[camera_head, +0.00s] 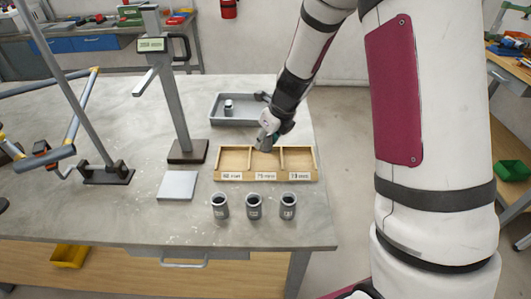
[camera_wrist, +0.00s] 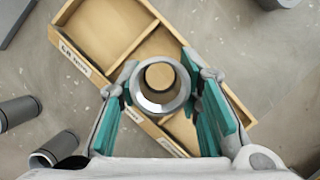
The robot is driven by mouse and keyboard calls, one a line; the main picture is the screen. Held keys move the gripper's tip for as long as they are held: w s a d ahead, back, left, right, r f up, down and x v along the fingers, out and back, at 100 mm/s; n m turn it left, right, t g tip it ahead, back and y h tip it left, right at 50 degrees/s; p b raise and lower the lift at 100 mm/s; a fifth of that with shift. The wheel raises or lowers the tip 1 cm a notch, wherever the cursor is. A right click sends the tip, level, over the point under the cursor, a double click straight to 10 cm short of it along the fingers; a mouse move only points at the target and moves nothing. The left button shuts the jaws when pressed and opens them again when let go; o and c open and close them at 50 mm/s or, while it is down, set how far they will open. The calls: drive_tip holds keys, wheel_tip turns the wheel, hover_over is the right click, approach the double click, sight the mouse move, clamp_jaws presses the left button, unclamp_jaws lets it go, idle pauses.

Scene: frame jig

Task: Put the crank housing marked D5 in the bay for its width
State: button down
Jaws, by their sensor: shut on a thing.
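My gripper (camera_head: 268,143) is over the middle of the wooden bay tray (camera_head: 266,177), near the middle bay. In the wrist view my gripper (camera_wrist: 160,95) has its teal-padded fingers shut on a grey, hollow crank housing (camera_wrist: 147,104), seen end-on above the tray (camera_wrist: 85,65). Its mark does not show, so I cannot tell whether it is D5. Three grey housings stand upright in front: left (camera_head: 220,207), middle (camera_head: 254,207) and right (camera_head: 288,207).
A grey bin (camera_head: 240,119) behind the bays holds another housing (camera_head: 228,110). A measuring stand (camera_head: 187,150) with a display and a pale square plate (camera_head: 178,186) are to the left. A frame jig (camera_head: 105,175) stands farther left. Bare tabletop surrounds the plate.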

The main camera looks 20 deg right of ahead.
sight(266, 151)
drive_tip(key=shift+f+b, duration=0.35)
drive_tip(key=shift+f, duration=2.05)
drive_tip(key=shift+f, duration=0.2)
drive_tip(key=c, duration=1.2)
unclamp_jaws()
drive_tip(key=shift+r, duration=0.1)
drive_tip(key=shift+o, duration=0.2)
